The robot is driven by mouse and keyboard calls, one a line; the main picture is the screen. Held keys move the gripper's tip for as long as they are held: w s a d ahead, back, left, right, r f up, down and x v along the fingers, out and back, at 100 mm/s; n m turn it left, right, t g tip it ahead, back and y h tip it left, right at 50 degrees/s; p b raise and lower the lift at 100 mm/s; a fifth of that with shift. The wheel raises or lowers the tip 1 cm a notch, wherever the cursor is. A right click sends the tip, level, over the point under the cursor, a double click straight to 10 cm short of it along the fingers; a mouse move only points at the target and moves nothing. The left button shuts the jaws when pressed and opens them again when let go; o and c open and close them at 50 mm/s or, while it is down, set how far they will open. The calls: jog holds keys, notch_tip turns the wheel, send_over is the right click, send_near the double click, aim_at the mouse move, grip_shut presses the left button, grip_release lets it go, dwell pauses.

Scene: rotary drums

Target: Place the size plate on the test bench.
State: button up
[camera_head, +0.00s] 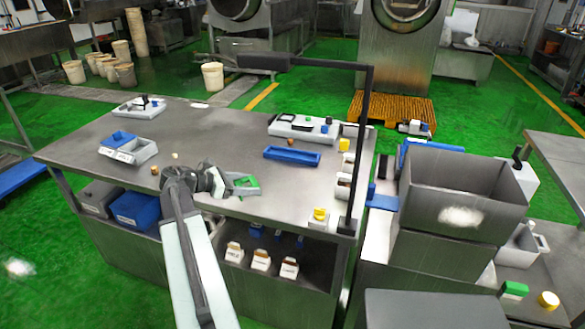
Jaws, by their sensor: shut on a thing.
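My gripper (244,187) is at the end of my arm, over the front part of the steel bench (215,137), which seems to be the test bench. It is shut on a small green piece (248,181), which I take to be the size plate. Its jaws hide part of the piece. I cannot tell whether the piece touches the bench top or is held a little above it.
A blue tray (291,156) lies right of my gripper. A scale with a blue pan (118,139) stands left. A dark upright post (358,150) with an overhead arm stands at the right edge. A steel bin (465,190) is farther right. The bench's middle is mostly clear.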

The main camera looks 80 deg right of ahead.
jog(key=b, duration=0.1)
send_over(287, 193)
jog(key=shift+f, duration=0.7)
notch_tip(287, 193, down, 4)
jog(key=b, duration=0.4)
jog(key=o, duration=1.5)
jog(key=shift+r, duration=0.1)
jog(key=shift+c, duration=0.2)
jog(key=shift+w+a+r+p, duration=0.2)
jog(key=shift+w+r+p, duration=0.1)
jog(key=shift+r+p, duration=0.15)
jog(key=p+v, duration=0.4)
jog(key=v, duration=0.7)
jog(key=shift+w+a+f, duration=0.1)
jog(key=shift+a+f, duration=0.05)
